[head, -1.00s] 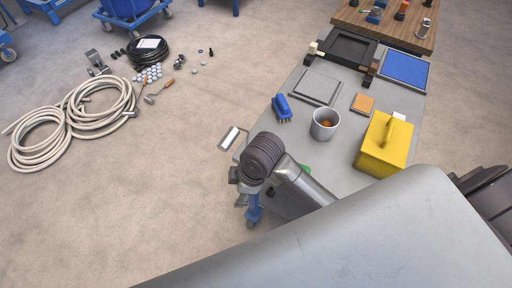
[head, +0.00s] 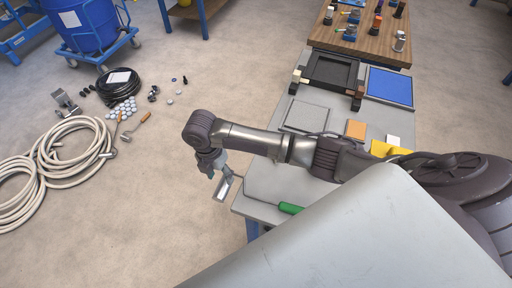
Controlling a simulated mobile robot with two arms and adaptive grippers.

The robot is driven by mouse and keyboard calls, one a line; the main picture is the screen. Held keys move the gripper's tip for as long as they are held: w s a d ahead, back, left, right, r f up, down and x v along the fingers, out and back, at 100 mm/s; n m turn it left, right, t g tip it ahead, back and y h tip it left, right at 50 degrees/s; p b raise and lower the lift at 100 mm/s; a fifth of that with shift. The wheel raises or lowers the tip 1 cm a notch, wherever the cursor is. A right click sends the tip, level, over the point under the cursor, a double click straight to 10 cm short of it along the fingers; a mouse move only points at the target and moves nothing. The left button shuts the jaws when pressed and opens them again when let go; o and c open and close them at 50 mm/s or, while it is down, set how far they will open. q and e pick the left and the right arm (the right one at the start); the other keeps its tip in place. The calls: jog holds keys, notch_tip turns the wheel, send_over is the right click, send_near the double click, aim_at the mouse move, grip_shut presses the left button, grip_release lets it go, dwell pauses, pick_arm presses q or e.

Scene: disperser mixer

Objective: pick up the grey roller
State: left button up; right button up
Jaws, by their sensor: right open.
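What looks like the grey roller lies at the near left corner of the grey table. Its pale grey head (head: 223,188) juts past the table edge, and a green handle (head: 290,208) lies on the top, partly covered by a pale panel. My right gripper (head: 212,172) points down just above and left of the head. It is open with nothing seen in it; I cannot tell whether it touches the head. My left gripper is out of view.
The grey table (head: 268,185) also bears a black tray frame (head: 332,71), a blue panel (head: 390,86) and an orange block (head: 356,129). A yellow box (head: 385,148) is mostly hidden.

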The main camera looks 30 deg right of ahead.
aim_at(222, 185)
jog(key=shift+w+f, duration=0.2)
jog(key=shift+f, duration=0.35)
jog(key=shift+w+f, duration=0.15)
jog(key=shift+f, duration=0.4)
jog(key=shift+s+f+p, duration=0.25)
jog(key=shift+f+p, duration=0.15)
jog(key=shift+f, duration=0.25)
jog(key=shift+s+f+p, duration=0.2)
jog(key=shift+f+p, duration=0.15)
jog(key=shift+f, duration=0.25)
notch_tip(222, 185, down, 2)
jog(key=shift+s+f, duration=0.1)
jog(key=shift+f, duration=0.25)
jog(key=c, duration=0.7)
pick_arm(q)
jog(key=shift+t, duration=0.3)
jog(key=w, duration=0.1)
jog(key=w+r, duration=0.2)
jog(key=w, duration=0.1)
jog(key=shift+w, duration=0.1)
pick_arm(e)
grip_shut()
jog(key=shift+r, duration=0.1)
